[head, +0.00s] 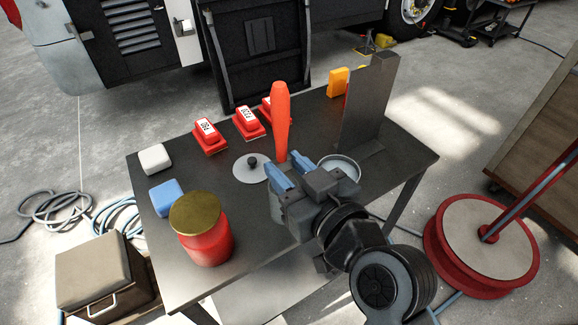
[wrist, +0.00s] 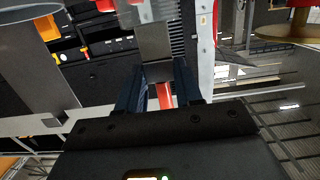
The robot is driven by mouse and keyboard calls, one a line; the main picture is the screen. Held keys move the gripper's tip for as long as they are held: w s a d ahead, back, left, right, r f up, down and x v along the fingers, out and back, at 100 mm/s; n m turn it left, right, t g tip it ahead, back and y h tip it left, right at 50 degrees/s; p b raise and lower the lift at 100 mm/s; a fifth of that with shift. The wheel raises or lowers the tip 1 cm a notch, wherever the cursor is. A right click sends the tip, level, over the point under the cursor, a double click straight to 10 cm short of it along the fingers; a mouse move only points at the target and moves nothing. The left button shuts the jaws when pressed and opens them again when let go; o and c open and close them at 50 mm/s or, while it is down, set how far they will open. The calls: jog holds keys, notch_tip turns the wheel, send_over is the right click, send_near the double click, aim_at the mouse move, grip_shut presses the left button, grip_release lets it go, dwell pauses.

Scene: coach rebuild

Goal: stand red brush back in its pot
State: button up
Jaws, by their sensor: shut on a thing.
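The red brush (head: 281,118) stands roughly upright, with its long red handle pointing up. My gripper (head: 288,174) is shut on its lower part, above the dark table. The gripper hides the brush's lower end in the head view. In the wrist view a strip of the red brush (wrist: 165,95) shows between the fingers, with a flat grey piece beyond it, perhaps its head. A round grey open vessel (head: 355,163), apparently the pot, is just right of my gripper and partly hidden by it. The brush is outside it, to its left.
A grey lid (head: 244,175) with a black knob lies left of the brush. A tall dark upright plate (head: 368,105) stands behind the pot. Red blocks (head: 209,138), a white block (head: 154,158), a blue block (head: 166,197) and a gold-lidded red jar (head: 206,246) occupy the table (head: 240,235).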

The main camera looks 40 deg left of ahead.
jog(key=shift+f+b, duration=1.7)
jog(key=shift+f, duration=0.3)
jog(key=shift+f+b, duration=0.4)
jog(key=shift+f, duration=0.25)
jog(key=o, duration=1.1)
jog(key=shift+s+f, duration=0.1)
jog(key=shift+f, duration=0.05)
jog(key=shift+d, duration=0.2)
jog(key=shift+o, duration=0.4)
jog(key=shift+s+d, duration=0.1)
jog(key=shift+d, duration=0.2)
jog(key=v, duration=0.3)
jog(key=r+v, duration=0.1)
jog(key=v, duration=0.2)
jog(key=shift+d+r+b, duration=0.1)
jog(key=shift+r+b, duration=0.05)
jog(key=shift+b, duration=0.15)
jog(key=shift+s+d+r, duration=0.1)
jog(key=shift+d+r, duration=0.15)
